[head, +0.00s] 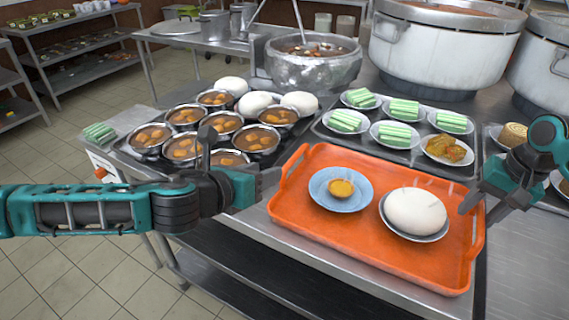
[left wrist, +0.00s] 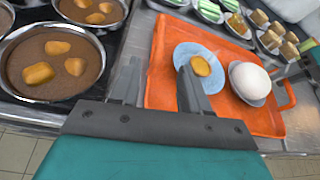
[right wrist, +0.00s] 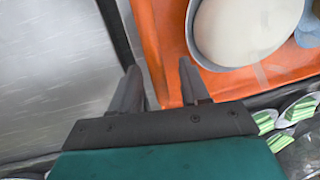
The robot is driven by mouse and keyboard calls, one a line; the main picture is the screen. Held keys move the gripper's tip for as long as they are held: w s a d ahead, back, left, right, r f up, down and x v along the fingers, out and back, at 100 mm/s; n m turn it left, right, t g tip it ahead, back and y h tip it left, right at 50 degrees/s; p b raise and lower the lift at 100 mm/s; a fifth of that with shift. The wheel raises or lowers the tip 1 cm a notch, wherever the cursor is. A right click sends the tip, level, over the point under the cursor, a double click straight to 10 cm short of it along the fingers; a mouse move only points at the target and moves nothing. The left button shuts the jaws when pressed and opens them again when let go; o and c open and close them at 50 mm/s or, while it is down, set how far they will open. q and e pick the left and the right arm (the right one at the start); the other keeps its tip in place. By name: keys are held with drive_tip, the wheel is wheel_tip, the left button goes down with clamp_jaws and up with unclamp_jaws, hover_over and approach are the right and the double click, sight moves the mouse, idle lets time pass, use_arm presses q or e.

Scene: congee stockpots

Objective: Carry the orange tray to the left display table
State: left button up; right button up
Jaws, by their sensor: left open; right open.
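The orange tray (head: 345,247) lies on the steel counter. It carries a blue plate (head: 322,199) with a small yellow item and a dish with a large white bun (head: 415,211). My left gripper (head: 240,165) is open at the tray's left side; in the left wrist view its fingers (left wrist: 157,70) are near the tray's edge, one overlapping the blue plate in the picture. My right gripper (head: 482,208) is open at the tray's right edge. In the right wrist view the orange rim shows between its fingers (right wrist: 159,66). Neither grips the tray. I cannot tell whether they touch it.
Bowls of brown soup (head: 183,147) and white buns stand left behind the tray. Plates of green-striped cakes (head: 396,133) sit behind it. Large pots (head: 440,48) stand at the back. A shelved table (head: 75,50) stands far left, across open tiled floor.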

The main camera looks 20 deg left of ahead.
drive_tip(key=shift+r, duration=0.2)
wheel_tip(320, 180, up, 12)
drive_tip(key=d, duration=0.2)
drive_tip(key=shift+s+d+f, duration=0.15)
drive_tip(key=shift+f, duration=0.1)
drive_tip(key=shift+s+f, duration=0.1)
